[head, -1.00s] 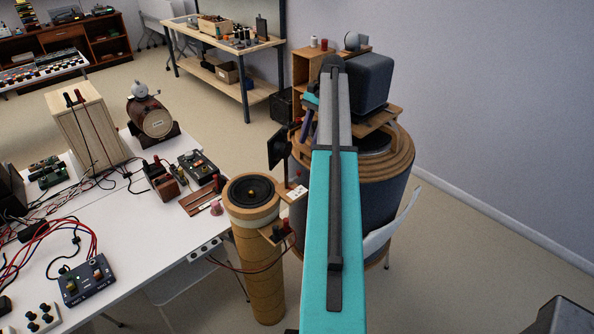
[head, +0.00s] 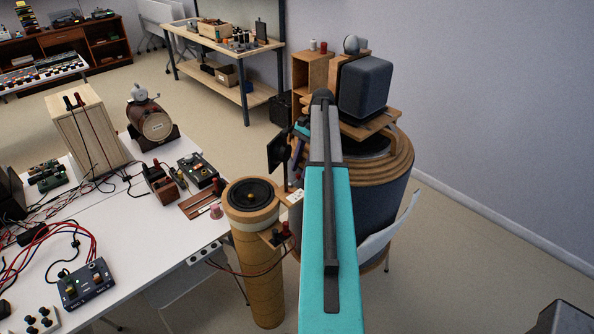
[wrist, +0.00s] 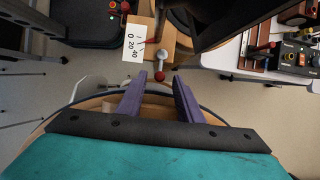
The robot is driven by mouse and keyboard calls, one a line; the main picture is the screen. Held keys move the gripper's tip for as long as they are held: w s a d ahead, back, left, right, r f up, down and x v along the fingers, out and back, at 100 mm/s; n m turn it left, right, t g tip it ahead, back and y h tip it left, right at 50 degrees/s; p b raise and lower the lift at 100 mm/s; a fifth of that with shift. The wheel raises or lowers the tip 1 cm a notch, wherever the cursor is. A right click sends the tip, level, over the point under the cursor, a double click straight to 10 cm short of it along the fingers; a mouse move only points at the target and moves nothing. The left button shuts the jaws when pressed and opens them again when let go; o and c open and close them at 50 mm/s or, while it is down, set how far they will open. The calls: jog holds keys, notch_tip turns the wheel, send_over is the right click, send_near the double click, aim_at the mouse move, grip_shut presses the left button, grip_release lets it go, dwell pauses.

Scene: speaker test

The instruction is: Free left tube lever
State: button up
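In the wrist view, a small lever with a red ball end (wrist: 160,76) and a pale metal part beside it stands by a wooden bracket (wrist: 146,48). A white card (wrist: 133,40) marked with a 0 20 40 scale is on that bracket. My gripper (wrist: 159,76) has two purple fingers, open, with the red ball showing in the gap between their tips. I cannot tell whether the ball is at fingertip depth. In the head view, the cardboard tube (head: 258,275) stands upright with a black speaker (head: 252,193) on top. My arm hides most of the gripper there.
A dark panel (head: 278,150) stands close to my gripper. A large drum-like cabinet (head: 392,205) with a grey speaker box (head: 366,86) above it is behind my arm. A white table (head: 150,235) with wired devices is at left.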

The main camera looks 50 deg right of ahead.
jog(key=shift+p+x, duration=0.3)
jog(key=shift+x, duration=0.65)
